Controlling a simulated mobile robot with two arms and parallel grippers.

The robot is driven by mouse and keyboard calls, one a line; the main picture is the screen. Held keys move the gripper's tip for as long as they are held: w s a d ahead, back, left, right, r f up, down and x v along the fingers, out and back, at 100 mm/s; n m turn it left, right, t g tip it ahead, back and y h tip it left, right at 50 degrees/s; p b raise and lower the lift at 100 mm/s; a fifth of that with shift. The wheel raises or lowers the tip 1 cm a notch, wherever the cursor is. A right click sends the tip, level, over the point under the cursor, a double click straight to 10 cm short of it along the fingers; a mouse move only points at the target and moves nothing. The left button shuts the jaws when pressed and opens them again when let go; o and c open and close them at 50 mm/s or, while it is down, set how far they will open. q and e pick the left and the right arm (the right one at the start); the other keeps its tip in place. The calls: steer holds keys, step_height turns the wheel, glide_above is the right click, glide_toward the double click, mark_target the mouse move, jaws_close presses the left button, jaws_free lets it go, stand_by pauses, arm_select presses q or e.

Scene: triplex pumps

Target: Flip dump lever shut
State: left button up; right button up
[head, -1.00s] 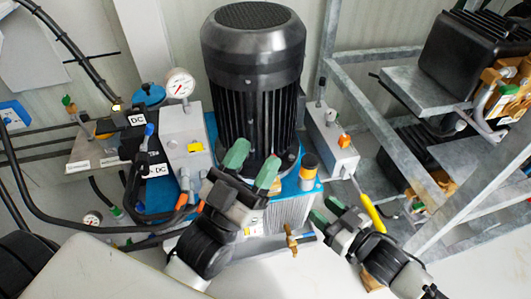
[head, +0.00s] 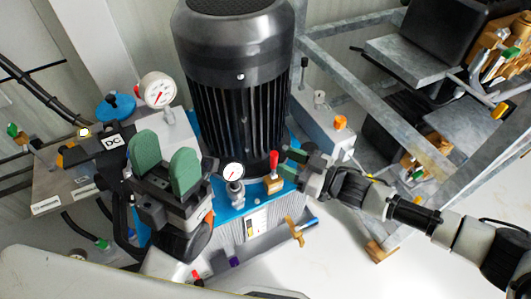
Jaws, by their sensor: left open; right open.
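A small red-topped lever or knob (head: 273,164) stands upright on a brass block on the pump's blue base. A brass valve (head: 293,231) with a blue handle (head: 309,222) sits low on the front of the grey tank (head: 238,232). I cannot tell which of these is the dump lever. My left gripper (head: 165,161) is open and empty, its green pads upright before the grey manifold, hiding part of it.
A large black motor (head: 238,85) stands behind the grippers. Pressure gauges (head: 158,90) and a smaller gauge (head: 233,172) rise nearby. Black hoses run at left. A grey metal frame (head: 345,75) and another pump unit (head: 455,50) are at right.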

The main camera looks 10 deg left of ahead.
mark_target(273, 156)
steer(key=b+x, duration=0.1)
steer(key=x, duration=0.3)
steer(key=shift+w+a+f, duration=0.1)
steer(key=shift+a, duration=0.2)
steer(key=shift+x, duration=0.75)
steer(key=shift+c, duration=0.3)
jaws_close()
